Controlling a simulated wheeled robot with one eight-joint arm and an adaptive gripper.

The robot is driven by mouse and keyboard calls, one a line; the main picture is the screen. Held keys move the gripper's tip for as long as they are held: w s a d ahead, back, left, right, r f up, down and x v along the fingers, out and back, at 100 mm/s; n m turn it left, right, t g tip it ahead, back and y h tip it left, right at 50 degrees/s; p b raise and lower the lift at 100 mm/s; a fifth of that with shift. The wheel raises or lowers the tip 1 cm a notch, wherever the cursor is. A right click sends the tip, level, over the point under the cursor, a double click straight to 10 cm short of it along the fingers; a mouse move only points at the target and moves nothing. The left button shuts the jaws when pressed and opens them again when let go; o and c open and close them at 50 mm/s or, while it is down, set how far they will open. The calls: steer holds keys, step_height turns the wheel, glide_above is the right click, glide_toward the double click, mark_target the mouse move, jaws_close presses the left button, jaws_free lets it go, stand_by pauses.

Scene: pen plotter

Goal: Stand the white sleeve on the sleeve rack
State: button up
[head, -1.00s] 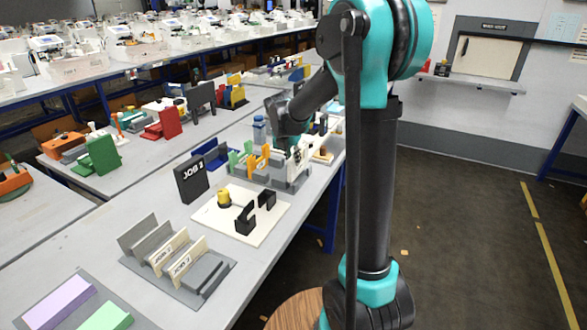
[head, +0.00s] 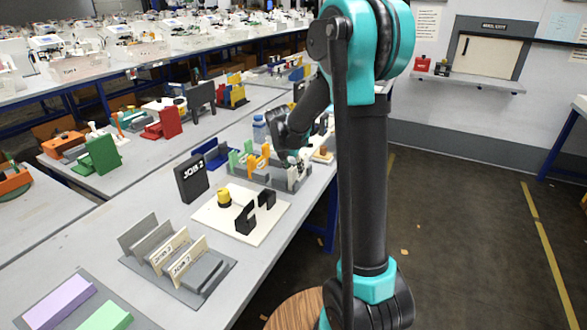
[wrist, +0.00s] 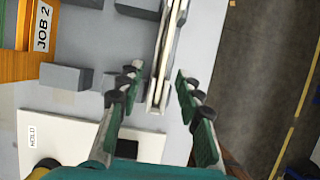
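In the wrist view, a thin whitish upright piece (wrist: 168,50), seen edge-on, runs between my fingers. It looks like the white sleeve, but I cannot be sure. My gripper (wrist: 157,85) is open, with a finger on either side of it and a visible gap to the right finger. In the head view my gripper (head: 296,155) is low over the right end of a grey rack (head: 268,180) with green and orange pieces, partly hidden by my arm. A second grey rack (head: 150,268) in the foreground holds grey and cream upright panels with labels.
The wrist view shows an orange JOB 2 piece (wrist: 22,62), a grey block (wrist: 67,78) and a white HOLD board (wrist: 60,140). Floor lies right of the table.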

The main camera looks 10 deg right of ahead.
steer(key=shift+r, duration=0.1)
steer(key=v, duration=1.2)
steer(key=s+d+f+m+y, duration=0.1)
steer(key=s+d+f+m, duration=0.1)
steer(key=s+f+m, duration=0.3)
steer(key=s+d+f+m+y, duration=0.1)
steer(key=s+f+m, duration=0.4)
steer(key=s+m, duration=0.7)
steer(key=s+d+f+m, duration=0.3)
steer(key=s+f+m, duration=0.2)
steer(key=s+m, duration=0.4)
steer(key=m, duration=0.2)
steer(key=shift+s+d+f+m+y, duration=0.3)
steer(key=shift+d+f+m+y, duration=0.05)
steer(key=shift+d+m+y, duration=0.05)
